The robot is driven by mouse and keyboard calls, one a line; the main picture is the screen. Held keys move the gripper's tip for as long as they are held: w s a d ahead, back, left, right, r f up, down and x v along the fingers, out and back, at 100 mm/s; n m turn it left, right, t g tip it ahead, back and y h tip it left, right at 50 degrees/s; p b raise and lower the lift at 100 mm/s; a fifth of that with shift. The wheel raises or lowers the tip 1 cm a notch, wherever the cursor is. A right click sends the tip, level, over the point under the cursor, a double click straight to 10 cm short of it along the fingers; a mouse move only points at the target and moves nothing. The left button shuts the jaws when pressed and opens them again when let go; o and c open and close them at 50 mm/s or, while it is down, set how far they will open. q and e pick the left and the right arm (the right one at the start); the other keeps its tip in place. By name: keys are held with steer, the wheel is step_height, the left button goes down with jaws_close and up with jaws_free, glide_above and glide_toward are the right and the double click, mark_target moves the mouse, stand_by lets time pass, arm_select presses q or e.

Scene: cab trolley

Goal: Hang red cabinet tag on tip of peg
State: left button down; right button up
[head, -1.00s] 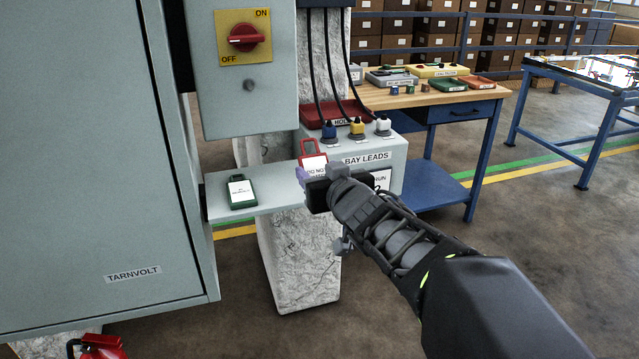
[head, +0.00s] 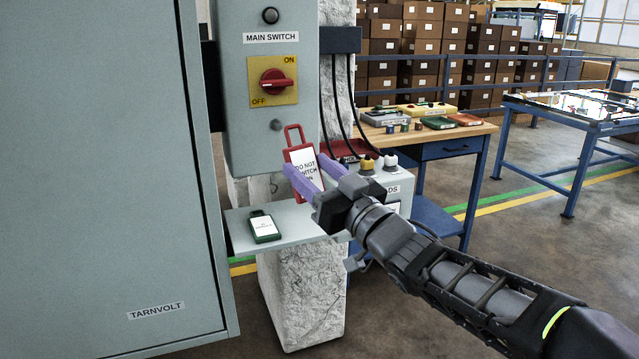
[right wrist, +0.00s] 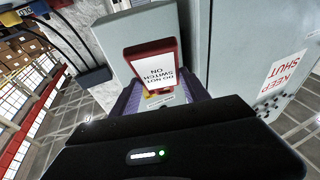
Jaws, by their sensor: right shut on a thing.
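The red cabinet tag (head: 302,165) has a white "DO NOT SWITCH ON" label and a red loop on top. My right gripper (head: 309,177) is shut on its lower part with purple fingers. The tag is nearly upright, its loop leaning slightly left, above the shelf. The tag also shows in the right wrist view (right wrist: 152,68) between the fingers. A small dark round peg (head: 276,125) sits on the switch box (head: 238,100) below the red switch. The tag's loop is to the right of and slightly below it in the picture. My left gripper is out of view.
A green tag (head: 263,228) lies on the grey shelf (head: 290,222). Another dark round knob (head: 270,15) is above the "MAIN SWITCH" label. Black cables hang right of the box, over a red tray (head: 345,150). The large cabinet door (head: 100,150) stands left.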

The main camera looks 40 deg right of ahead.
steer(key=shift+a, duration=0.15)
steer(key=shift+w, duration=0.25)
steer(key=shift+w+d+f, duration=0.1)
steer(key=shift+w+d, duration=0.15)
steer(key=shift+w, duration=0.35)
steer(key=shift+w+d+f, duration=0.1)
steer(key=shift+w+d, duration=0.15)
steer(key=shift+w, duration=0.4)
steer(key=shift+w+d, duration=0.25)
steer(key=shift+w, duration=0.35)
steer(key=shift+w+d+f+b, duration=0.2)
steer(key=shift+w+d, duration=0.1)
steer(key=shift+w, duration=0.6)
steer(key=shift+w+d+f+b, duration=0.2)
steer(key=shift+w+d, duration=0.1)
steer(key=shift+w, duration=0.55)
steer(key=shift+w+d+f+b, duration=0.2)
steer(key=shift+w+d, duration=0.1)
steer(key=shift+w, duration=0.6)
steer(key=o, duration=1.6)
steer(key=shift+c, duration=0.2)
